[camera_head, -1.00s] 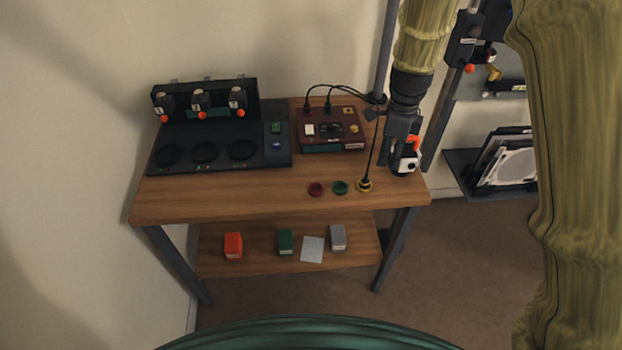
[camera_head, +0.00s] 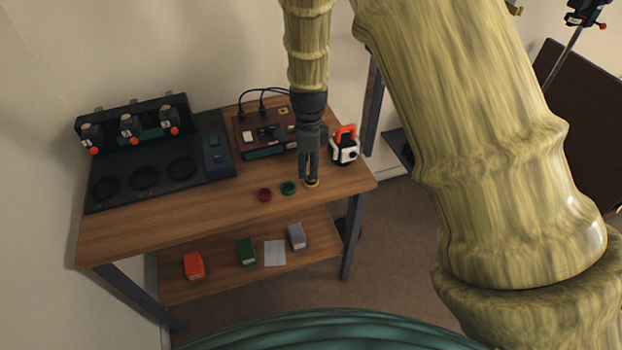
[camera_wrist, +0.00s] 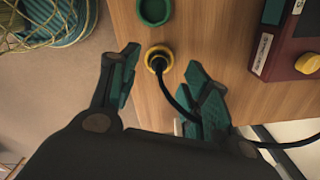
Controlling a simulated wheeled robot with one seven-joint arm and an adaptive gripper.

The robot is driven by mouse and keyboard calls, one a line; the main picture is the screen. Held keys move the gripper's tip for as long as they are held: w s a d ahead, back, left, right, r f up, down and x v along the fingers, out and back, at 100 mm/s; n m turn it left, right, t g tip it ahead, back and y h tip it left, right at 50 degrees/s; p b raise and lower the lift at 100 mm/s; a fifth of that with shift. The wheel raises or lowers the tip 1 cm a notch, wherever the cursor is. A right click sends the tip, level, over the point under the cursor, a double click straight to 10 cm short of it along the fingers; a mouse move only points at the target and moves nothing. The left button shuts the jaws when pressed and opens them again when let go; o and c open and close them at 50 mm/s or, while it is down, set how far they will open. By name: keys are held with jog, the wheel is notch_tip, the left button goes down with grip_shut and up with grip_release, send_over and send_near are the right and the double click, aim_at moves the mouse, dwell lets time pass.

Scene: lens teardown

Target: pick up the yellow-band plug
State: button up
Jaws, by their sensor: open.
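The yellow-band plug (camera_wrist: 158,58) shows in the wrist view as a black plug ringed in yellow on the wooden table, with a black cable running off it past my right finger. In the head view only a little of the yellow ring (camera_head: 312,184) shows beneath my gripper (camera_head: 309,178). In the wrist view my gripper (camera_wrist: 160,85) is open, with its teal-padded fingers apart. The plug lies between and slightly beyond the fingertips in that picture. I cannot tell the height gap, and nothing is held.
A green cup (camera_head: 288,188) and a red cup (camera_head: 264,195) stand left of the plug. A dark red box (camera_head: 256,150) with cables sits behind. A white-and-orange device (camera_head: 344,148) stands right of my gripper. The table's front strip (camera_head: 190,222) is clear.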

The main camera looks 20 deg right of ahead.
jog(key=f, duration=0.1)
jog(key=f+p, duration=0.1)
jog(key=f, duration=0.1)
jog(key=shift+d, duration=0.3)
jog(key=shift+f, duration=0.75)
jog(key=c, duration=0.9)
